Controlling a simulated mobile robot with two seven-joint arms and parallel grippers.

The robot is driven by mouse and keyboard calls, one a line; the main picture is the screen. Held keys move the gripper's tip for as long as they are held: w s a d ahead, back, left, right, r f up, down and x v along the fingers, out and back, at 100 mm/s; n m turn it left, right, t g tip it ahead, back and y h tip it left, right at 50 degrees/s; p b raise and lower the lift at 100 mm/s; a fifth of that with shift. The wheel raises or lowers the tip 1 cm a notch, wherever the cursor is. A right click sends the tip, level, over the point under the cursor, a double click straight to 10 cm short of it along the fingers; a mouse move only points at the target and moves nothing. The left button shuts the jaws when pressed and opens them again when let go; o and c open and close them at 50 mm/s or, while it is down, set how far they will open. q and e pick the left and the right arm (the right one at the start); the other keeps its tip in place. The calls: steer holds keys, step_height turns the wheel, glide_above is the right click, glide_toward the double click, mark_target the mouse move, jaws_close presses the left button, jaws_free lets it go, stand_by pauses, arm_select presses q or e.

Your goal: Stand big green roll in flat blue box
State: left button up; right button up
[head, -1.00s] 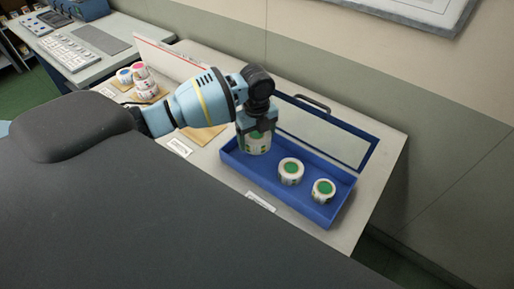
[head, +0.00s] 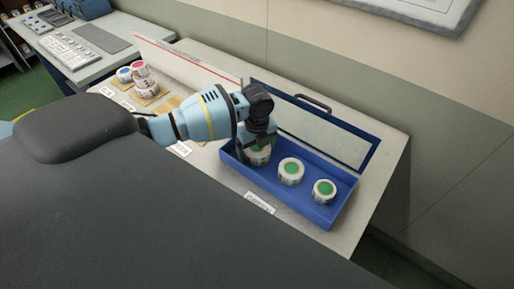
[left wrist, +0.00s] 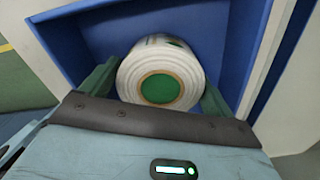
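The big green roll (head: 257,156), white with a green core, is upright inside the left end of the flat blue box (head: 334,216). My left gripper (head: 257,143) is above it, with its fingers down at the roll's sides. In the left wrist view the roll (left wrist: 160,87) sits between the two fingers (left wrist: 160,88), which appear to touch it on both sides. The box floor beneath the roll is hidden, so I cannot tell whether its base rests there. My right gripper is not in view.
Two smaller green-cored rolls stand in the box, one in the middle (head: 291,172) and one at the right (head: 324,191). The box's raised lid (head: 318,133) is behind them. Red and blue rolls (head: 139,75) stand farther left. A white label (head: 260,203) lies before the box.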

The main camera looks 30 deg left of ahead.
mark_target(257, 147)
arm_select(q)
steer(key=shift+o, duration=1)
steer(key=shift+r, duration=0.15)
steer(key=shift+r, duration=3.8)
